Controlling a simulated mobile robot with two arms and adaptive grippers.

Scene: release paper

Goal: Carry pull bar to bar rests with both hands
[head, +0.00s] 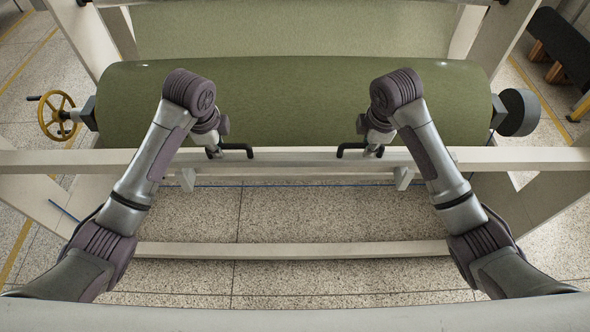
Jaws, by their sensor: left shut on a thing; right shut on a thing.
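The pull bar (295,160) appears as a pale horizontal bar lying along the front crossbeam, with a black handle near each end. My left gripper (216,150) is shut at the left black handle (238,148). My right gripper (372,150) is shut at the right black handle (351,148). The fingers are small and partly hidden by my wrists. Two pale brackets, the left one (186,179) and the right one (403,178), show below the bar's ends and look like the bar rests. I cannot tell whether the bar touches them.
A large green roll (300,95) lies behind the bar, with a yellow handwheel (58,115) at left and a dark round end piece (519,112) at right. The pale crossbeam (70,161) spans the width. A lower rail (290,249) crosses above open speckled floor.

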